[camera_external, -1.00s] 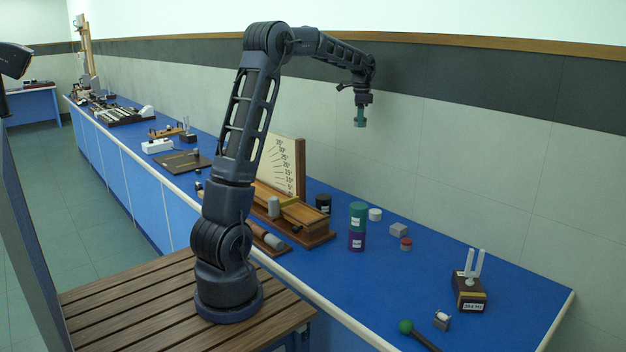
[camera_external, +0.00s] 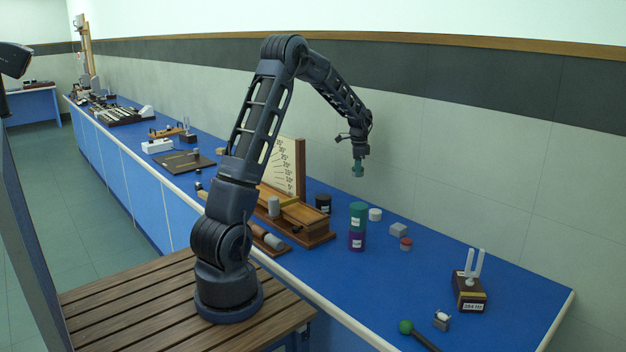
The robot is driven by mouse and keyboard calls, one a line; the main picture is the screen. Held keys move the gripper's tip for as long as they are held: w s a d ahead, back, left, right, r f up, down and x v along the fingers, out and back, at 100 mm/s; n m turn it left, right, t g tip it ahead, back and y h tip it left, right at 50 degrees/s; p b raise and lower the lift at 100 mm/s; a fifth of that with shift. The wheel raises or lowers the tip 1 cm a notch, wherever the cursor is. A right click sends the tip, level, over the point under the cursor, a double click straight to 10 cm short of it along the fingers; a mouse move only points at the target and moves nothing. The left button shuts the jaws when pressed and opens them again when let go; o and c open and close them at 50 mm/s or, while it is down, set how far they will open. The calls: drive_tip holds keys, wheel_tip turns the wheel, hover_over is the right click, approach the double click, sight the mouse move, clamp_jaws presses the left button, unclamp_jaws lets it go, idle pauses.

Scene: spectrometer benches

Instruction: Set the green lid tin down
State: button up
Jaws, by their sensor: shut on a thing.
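My gripper (camera_external: 359,157) points straight down and is shut on a small teal-green thing, which I take to be the green lid tin (camera_external: 358,170). Its upper part is hidden by the fingers, and it is too small to make out the lid clearly. It hangs in the air, apart from the bench top.
The blue bench (camera_external: 450,265) carries a white tin (camera_external: 375,215), a grey block (camera_external: 398,230), a red-lidded tin (camera_external: 406,244) and a black tin (camera_external: 323,203). A tuning fork block (camera_external: 468,290) stands at right. The blue surface between them is clear.

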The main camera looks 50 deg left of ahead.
wheel_tip(320, 180, down, 16)
drive_tip(key=shift+r, duration=0.1)
idle(0.5)
drive_tip(key=o, duration=1)
